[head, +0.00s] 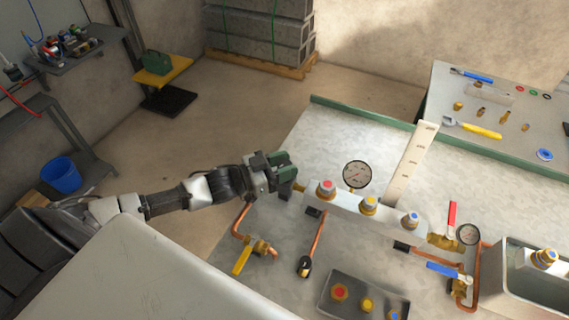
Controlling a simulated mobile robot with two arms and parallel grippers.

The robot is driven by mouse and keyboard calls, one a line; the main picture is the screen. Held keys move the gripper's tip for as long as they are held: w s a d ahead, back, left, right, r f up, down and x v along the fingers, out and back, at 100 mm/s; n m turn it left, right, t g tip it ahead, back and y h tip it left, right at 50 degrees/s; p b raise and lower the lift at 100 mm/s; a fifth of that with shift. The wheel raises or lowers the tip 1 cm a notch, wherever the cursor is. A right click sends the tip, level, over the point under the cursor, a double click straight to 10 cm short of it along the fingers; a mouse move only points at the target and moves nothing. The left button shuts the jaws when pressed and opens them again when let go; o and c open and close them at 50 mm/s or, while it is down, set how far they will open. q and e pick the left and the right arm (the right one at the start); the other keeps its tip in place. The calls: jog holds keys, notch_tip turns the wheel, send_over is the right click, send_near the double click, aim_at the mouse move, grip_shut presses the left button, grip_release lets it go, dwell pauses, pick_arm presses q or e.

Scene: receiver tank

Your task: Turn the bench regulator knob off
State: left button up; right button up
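A pale manifold bar (347,203) lies on the grey bench (330,135), carrying brass valves with red (326,188), yellow (369,205) and blue (410,220) caps. A round gauge (357,174) stands behind it. My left gripper (284,172) is at the bar's left end, beside a brass fitting (299,187). Dark green parts show at its fingers; I cannot tell whether they are the regulator knob or finger pads, or whether the fingers are closed. No separate regulator knob is clearly visible. My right gripper is out of view.
A yellow-handled valve (241,262) and copper pipe stand below my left gripper. Red (452,214) and blue (441,269) lever handles are at right. A tray of fittings (339,310) sits in front, a water tank (508,280) at far right. The bench's back left is clear.

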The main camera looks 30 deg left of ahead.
pick_arm(q)
jog(key=shift+c, duration=0.4)
jog(key=shift+r+n+p, duration=0.1)
jog(key=shift+n+p, duration=0.2)
jog(key=shift+p, duration=0.1)
jog(key=n+t+y+p, duration=0.1)
jog(key=y+p, duration=0.1)
jog(key=shift+r+n+t+y, duration=0.1)
jog(key=shift+n+t+y, duration=0.3)
jog(key=n+t+y+p, duration=0.1)
jog(key=n+y+p, duration=0.1)
jog(key=y, duration=0.1)
jog(key=shift+n+t+y+p, duration=0.45)
jog(key=shift+n+y, duration=0.35)
jog(key=shift+y, duration=0.7)
jog(key=o, duration=0.9)
